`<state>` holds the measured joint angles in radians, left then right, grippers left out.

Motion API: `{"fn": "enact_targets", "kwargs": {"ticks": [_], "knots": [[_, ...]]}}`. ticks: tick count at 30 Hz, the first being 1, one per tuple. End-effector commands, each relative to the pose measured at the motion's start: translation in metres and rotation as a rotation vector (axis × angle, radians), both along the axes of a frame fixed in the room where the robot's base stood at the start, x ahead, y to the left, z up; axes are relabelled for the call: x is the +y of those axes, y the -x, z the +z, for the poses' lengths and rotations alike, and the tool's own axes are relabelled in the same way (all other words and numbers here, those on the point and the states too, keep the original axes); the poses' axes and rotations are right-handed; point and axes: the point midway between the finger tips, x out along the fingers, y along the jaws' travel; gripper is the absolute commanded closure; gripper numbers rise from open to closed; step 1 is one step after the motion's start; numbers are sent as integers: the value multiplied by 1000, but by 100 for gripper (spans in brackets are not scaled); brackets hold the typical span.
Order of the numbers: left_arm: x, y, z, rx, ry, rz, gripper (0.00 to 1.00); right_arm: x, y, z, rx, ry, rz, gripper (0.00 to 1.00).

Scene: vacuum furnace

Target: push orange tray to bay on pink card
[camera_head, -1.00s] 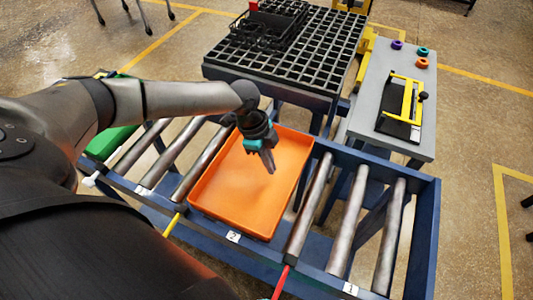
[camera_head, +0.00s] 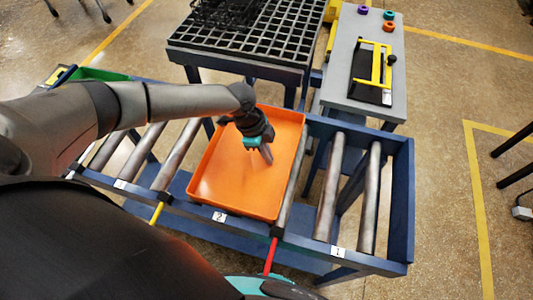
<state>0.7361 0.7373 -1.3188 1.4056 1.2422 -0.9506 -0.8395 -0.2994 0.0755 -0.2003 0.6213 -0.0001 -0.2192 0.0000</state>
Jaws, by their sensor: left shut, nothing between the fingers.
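The orange tray (camera_head: 225,185) lies flat on the roller conveyor (camera_head: 400,215), above the front-rail label 2 (camera_head: 219,217) and reaching right of it. It looks empty. My left gripper (camera_head: 266,156) is shut with nothing in it. It points down inside the tray, right of the tray's middle; I cannot tell whether it touches the floor or right wall. Label 1 (camera_head: 337,251) is on the rail farther right. Another label (camera_head: 120,184), too small to read, is at left. I see no pink card. My right gripper is out of view.
Bare rollers (camera_head: 329,190) lie right of the tray, and more (camera_head: 177,155) lie left. A red bar (camera_head: 271,255) and a yellow bar (camera_head: 156,213) stick out at the front rail. Behind stand a black grid table (camera_head: 240,40) and a grey side table (camera_head: 340,55).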

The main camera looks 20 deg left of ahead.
Motion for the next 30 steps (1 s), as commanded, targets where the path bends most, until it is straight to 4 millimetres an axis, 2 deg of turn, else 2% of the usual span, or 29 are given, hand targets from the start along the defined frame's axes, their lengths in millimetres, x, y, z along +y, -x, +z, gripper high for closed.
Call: {"fn": "enact_targets", "kwargs": {"ticks": [9,20,26,30], "knots": [[-31,-4,0,0,2,-1,100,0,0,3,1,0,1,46],[-30,-4,1,0,0,0,100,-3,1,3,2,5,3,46],[-24,-4,21,-2,2,1,100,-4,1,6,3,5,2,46],[-16,-3,47,-3,1,0,100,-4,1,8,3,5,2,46]]}}
